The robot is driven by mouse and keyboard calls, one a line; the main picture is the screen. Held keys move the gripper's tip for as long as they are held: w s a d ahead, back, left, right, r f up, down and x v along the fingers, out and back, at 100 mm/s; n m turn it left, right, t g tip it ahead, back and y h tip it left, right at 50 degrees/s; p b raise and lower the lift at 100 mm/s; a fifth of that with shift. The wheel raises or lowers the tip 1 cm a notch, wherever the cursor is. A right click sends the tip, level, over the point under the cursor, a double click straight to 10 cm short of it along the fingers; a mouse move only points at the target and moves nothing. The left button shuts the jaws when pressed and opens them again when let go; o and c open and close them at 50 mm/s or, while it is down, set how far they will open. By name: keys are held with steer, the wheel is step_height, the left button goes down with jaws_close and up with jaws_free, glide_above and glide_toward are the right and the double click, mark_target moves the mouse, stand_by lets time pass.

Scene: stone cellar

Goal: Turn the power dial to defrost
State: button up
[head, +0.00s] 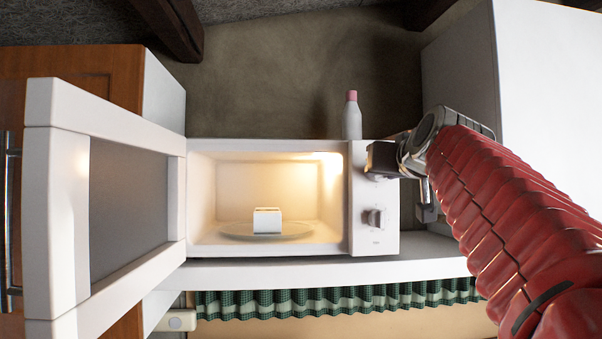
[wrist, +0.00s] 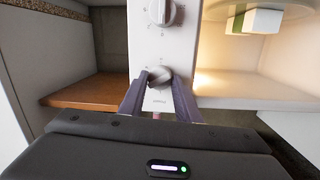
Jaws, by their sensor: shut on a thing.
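The white microwave's control panel (head: 387,245) has two dials, one above the other. My gripper (head: 372,162) is at the upper dial and hides it in the head view. The wrist view sees the panel upside down. There, my gripper's fingers (wrist: 159,88) are closed on the sides of the upper dial (wrist: 160,74). The lower dial (head: 375,218) is free, and it also shows in the wrist view (wrist: 160,11). The small panel markings are too small to read, so I cannot tell the dial's setting.
The microwave door (head: 55,200) stands wide open to the left. A white block-like item (head: 267,221) sits on the turntable (head: 230,231) in the lit interior. A white bottle with a pink cap (head: 352,118) stands behind. A white cabinet (head: 552,100) is close on the right.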

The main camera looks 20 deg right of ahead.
steer(key=shift+f, duration=0.2)
stand_by(0.3)
steer(key=o, duration=1.1)
steer(key=shift+r, duration=0.15)
steer(key=shift+c, duration=0.2)
